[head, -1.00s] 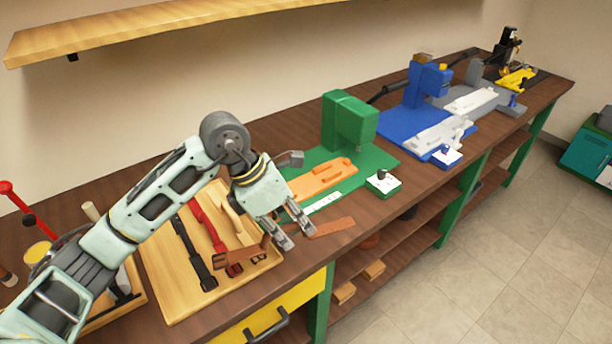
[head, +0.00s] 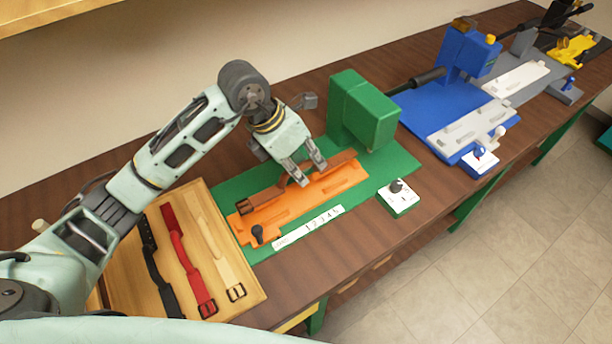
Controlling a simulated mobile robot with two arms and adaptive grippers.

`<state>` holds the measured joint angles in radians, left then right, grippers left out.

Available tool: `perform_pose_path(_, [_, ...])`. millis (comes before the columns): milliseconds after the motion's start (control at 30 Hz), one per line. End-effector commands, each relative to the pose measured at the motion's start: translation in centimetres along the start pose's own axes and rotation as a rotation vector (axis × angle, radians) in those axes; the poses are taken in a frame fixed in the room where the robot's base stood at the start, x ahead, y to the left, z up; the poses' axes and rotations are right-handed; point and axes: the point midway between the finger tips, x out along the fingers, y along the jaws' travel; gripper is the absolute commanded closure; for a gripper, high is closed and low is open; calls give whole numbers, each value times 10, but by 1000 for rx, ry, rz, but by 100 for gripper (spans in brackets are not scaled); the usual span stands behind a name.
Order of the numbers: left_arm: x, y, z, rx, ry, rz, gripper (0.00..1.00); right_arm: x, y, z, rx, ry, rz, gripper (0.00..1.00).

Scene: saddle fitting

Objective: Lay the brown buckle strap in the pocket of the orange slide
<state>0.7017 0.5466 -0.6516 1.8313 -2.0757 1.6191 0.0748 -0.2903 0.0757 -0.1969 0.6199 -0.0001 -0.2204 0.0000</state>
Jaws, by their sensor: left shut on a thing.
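The brown buckle strap (head: 268,194) is stretched lengthwise over the back part of the orange slide (head: 300,207), its buckle toward the slide's left end and its plain end toward the green machine. My left gripper (head: 305,180) is shut on the strap near its middle, fingers pointing down, and hides part of it. I cannot tell whether the strap rests in the pocket or hovers just above it. The orange slide lies on the green base plate (head: 237,180), with a dark knob (head: 257,234) at its left end. My right gripper is not in view.
The green machine head (head: 365,110) stands at the slide's far right end. A wooden tray (head: 125,290) with black, red and tan straps is at left. A number strip (head: 308,228) and a control box (head: 398,198) sit in front. Blue and grey stations stand further right.

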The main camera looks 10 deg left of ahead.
Motion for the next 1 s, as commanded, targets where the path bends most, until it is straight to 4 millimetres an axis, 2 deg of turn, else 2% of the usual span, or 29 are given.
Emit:
perform_pose_path(33, [6, 0, -3, -4, 3, -3, 100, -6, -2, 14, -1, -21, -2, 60])
perform_pose_path(100, [15, 3, -7, -2, 2, -1, 100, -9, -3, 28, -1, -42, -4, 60])
perform_pose_path(233, [25, 5, -10, -1, -1, 0, 100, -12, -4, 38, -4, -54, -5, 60])
perform_pose_path(333, [33, 6, -14, -2, 0, -2, 100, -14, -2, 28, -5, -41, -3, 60])
perform_pose_path(500, [54, 10, -23, -2, 1, -2, 100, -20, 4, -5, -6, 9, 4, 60])
perform_pose_path(567, [58, 12, -24, -1, -1, 1, 100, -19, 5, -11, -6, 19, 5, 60])
perform_pose_path(667, [58, 12, -24, 1, -3, 2, 100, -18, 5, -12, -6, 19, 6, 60])
perform_pose_path(833, [61, 12, -25, 1, -2, 2, 100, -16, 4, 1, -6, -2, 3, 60])
perform_pose_path(867, [61, 12, -25, 1, -2, 2, 87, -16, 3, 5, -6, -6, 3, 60])
perform_pose_path(1000, [60, 12, -24, 1, -1, 1, 74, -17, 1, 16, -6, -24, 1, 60])
